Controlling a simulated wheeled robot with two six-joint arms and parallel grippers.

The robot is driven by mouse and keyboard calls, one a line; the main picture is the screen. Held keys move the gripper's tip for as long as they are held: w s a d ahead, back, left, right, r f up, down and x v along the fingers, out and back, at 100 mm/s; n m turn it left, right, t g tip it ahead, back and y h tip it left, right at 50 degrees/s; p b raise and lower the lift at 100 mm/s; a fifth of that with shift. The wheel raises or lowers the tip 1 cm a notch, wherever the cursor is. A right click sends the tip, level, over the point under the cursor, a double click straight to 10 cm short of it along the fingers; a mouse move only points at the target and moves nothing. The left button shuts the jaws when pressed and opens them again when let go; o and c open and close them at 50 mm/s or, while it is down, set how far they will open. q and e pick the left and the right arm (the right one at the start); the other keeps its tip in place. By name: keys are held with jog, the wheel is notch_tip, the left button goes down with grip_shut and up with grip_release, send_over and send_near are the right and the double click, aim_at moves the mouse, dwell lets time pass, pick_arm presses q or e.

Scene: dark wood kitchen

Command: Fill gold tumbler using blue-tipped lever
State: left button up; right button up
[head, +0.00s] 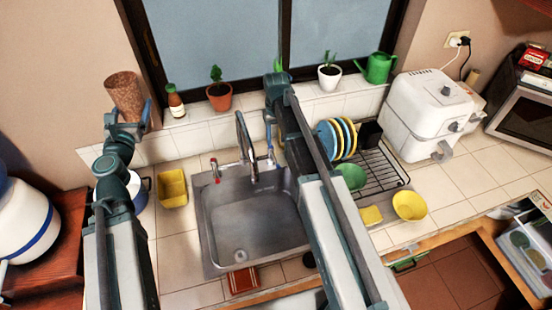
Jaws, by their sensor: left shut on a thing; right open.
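A brown-gold speckled tumbler (124,92) is at the upper left, in front of the wall, leaning slightly in the picture. My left gripper (130,116) is shut on its lower part and holds it left of the sink, away from the faucet. The silver faucet (243,132) stands at the back of the sink (238,225). A blue-tipped lever (270,151) is right of the faucet, and a red-tipped lever (215,170) is left of it. My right gripper (269,117) is open above the blue-tipped lever, partly hidden by its own arm. Contact with the lever cannot be told.
A yellow container (173,188) stands left of the sink. A dish rack (378,180) with plates, a yellow bowl (410,205) and a yellow sponge (371,215) are to the right. Potted plants and a sauce bottle (175,101) line the sill. The sink basin looks empty.

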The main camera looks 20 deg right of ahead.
aim_at(276, 161)
notch_tip(276, 161, down, 11)
jog(key=b, duration=1)
grip_shut()
dwell(0.9)
